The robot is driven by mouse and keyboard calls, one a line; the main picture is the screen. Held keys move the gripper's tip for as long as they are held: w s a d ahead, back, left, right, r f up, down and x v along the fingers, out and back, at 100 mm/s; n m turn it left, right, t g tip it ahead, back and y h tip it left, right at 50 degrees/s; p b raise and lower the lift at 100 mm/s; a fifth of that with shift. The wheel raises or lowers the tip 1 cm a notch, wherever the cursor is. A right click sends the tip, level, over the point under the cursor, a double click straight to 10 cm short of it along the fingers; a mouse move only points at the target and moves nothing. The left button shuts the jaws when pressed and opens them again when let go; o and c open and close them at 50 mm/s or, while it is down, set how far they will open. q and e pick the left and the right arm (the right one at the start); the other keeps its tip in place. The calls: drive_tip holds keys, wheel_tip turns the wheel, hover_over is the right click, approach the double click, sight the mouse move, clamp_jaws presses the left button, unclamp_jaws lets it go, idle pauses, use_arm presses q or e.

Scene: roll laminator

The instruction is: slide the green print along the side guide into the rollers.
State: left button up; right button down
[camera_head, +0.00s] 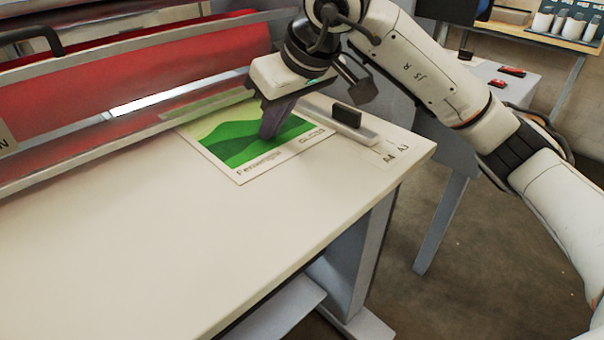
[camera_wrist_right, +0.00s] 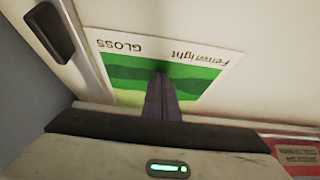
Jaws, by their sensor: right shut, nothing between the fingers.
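The green print (camera_head: 231,150), with a white border and the words "Fenwright" and "GLOSS", lies flat on the white feed table (camera_head: 180,230). Its far edge is at the rail before the red rollers (camera_head: 170,65). My right gripper (camera_head: 266,134) is shut, pointing down with its fingertips on or just above the print; contact cannot be told. In the right wrist view the shut fingers (camera_wrist_right: 162,80) cover the middle of the print (camera_wrist_right: 200,78). The side guide (camera_head: 343,125), a pale bar with a black knob (camera_head: 347,115), runs along the print's right side. My left gripper is not in view.
Labels "A4" and "A3" (camera_head: 397,154) are on the table right of the guide. The near and left table top is bare. A second table (camera_head: 500,75) with small red items stands at the back right, with cups (camera_head: 560,22) on a shelf beyond.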

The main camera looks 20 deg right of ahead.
sight(245, 120)
drive_tip(key=shift+f, duration=0.1)
drive_tip(key=shift+f, duration=0.15)
idle(0.7)
drive_tip(key=shift+w+a+p, duration=0.2)
drive_tip(key=shift+w+p, duration=0.1)
drive_tip(key=shift+w, duration=0.4)
drive_tip(key=shift+w+a+p, duration=0.2)
drive_tip(key=shift+w+p, duration=0.05)
drive_tip(key=shift+w, duration=0.4)
drive_tip(key=shift+w+a, duration=0.1)
drive_tip(key=shift+w, duration=0.4)
drive_tip(key=shift+w+a+p, duration=0.15)
drive_tip(key=shift+w+p, duration=0.25)
drive_tip(key=shift+w, duration=0.15)
drive_tip(key=shift+w+a+p, duration=0.15)
drive_tip(key=shift+w+p, duration=0.25)
drive_tip(key=shift+w, duration=0.1)
drive_tip(key=shift+w+a, duration=0.1)
drive_tip(key=shift+w, duration=0.45)
drive_tip(key=shift+w+p, duration=0.25)
drive_tip(key=shift+p, duration=0.05)
